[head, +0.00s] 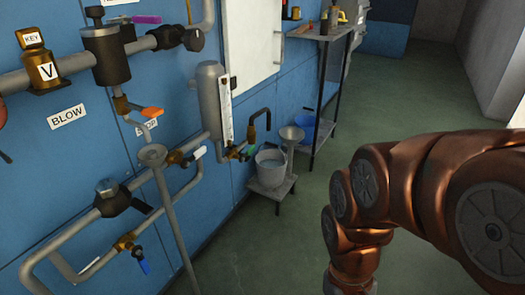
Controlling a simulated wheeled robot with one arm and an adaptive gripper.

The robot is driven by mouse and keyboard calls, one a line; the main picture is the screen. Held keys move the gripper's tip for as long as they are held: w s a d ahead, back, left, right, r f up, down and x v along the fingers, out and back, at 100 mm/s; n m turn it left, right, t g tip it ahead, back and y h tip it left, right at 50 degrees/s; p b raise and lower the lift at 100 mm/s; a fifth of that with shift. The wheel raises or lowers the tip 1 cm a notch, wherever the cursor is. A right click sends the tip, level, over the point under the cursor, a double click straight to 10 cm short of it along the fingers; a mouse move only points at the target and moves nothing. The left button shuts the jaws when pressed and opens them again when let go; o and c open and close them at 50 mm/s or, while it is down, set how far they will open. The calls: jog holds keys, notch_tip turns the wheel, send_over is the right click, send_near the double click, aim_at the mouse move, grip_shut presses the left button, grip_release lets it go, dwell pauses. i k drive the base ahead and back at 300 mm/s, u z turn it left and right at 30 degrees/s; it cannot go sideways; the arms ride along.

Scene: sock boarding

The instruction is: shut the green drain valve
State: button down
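The green drain valve (246,153) is small in the head view, low on the pipework on the blue wall, left of the grey bucket (270,173). Its green handle shows beside a brass-coloured fitting at the foot of the vertical grey cylinder with a white gauge strip (226,110). The exact angle of the handle is too small to tell. My copper-coloured arm fills the right side of the view, well apart from the valve. My gripper is not in view; the arm runs out of the bottom edge.
The bucket stands on a low stand (272,191) beside a grey funnel (291,137). A shelf rack (322,90) stands behind. Green floor (290,240) is clear between wall and arm.

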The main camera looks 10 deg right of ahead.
aim_at(242, 159)
jog(key=u, duration=0.7)
jog(key=i, duration=0.95)
jog(key=z, duration=0.05)
